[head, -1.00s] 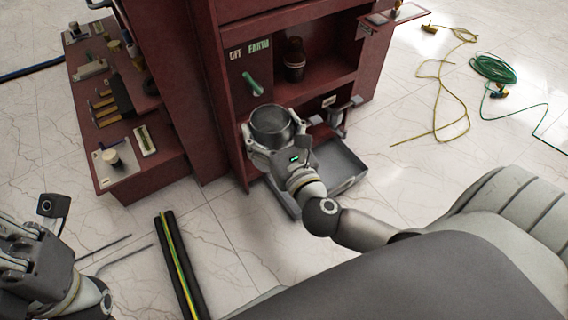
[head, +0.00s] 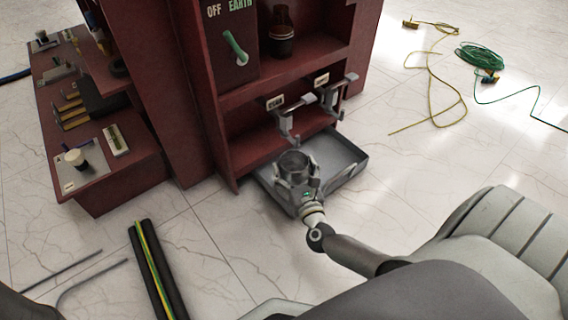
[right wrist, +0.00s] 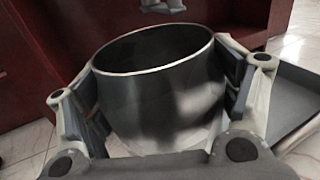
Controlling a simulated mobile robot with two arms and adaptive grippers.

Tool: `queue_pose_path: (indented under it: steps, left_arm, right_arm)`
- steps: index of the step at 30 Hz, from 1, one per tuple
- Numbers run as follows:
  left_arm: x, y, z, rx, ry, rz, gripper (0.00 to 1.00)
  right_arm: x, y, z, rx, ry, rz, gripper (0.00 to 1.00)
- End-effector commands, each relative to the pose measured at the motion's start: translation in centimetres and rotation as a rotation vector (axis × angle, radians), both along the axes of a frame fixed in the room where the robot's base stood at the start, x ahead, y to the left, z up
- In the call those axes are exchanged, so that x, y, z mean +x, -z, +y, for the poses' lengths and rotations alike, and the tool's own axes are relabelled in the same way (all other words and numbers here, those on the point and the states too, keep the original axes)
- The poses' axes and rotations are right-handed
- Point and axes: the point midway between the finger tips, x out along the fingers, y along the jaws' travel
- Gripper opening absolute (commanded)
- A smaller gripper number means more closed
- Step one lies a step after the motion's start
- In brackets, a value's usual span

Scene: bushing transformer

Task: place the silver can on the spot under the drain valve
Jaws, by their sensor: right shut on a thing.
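The silver can (head: 293,163) is upright and open at the top. My right gripper (head: 297,178) is shut on it, with a finger on each side of the can, as the right wrist view (right wrist: 160,90) shows. In the head view the can is over the grey tray (head: 349,162) at the cabinet's foot; I cannot tell whether it touches the tray. Two valves, a left one (head: 287,122) and a right one (head: 336,97), stick out from the lower shelf opening behind the can. The marked spot is not visible. My left gripper is out of view.
The red cabinet (head: 189,100) stands behind, with an OFF/EARTH panel and green handle (head: 235,47). A dark bottle (head: 281,32) stands on its upper shelf. A striped black bar (head: 158,268) lies on the floor at left. Yellow and green cables (head: 478,56) lie at right.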

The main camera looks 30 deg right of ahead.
Motion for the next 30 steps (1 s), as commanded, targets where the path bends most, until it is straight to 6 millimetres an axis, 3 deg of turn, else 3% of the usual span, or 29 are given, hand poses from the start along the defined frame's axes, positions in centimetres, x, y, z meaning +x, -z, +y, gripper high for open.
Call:
queue_pose_path:
  steps: [1,3,9,16,24,30]
  left_arm:
    - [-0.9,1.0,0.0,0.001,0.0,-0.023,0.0]
    - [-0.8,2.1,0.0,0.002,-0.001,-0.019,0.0]
    - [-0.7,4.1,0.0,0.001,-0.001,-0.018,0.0]
    - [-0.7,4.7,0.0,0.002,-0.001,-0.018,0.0]
    - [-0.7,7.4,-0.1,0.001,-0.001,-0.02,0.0]
    - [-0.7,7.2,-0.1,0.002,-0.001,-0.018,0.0]
  right_arm:
    - [1.5,1.3,-0.5,-0.003,0.0,-0.005,0.52]
    - [3.0,2.3,-0.9,-0.002,0.0,-0.004,0.52]
    - [6.2,3.7,-2.0,-0.001,0.0,-0.003,0.52]
    - [7.4,4.1,-2.3,-0.001,0.0,-0.002,0.52]
    - [9.7,6.3,-3.1,-0.002,0.0,-0.002,0.52]
    - [9.9,6.0,-3.2,0.0,0.001,-0.001,0.52]
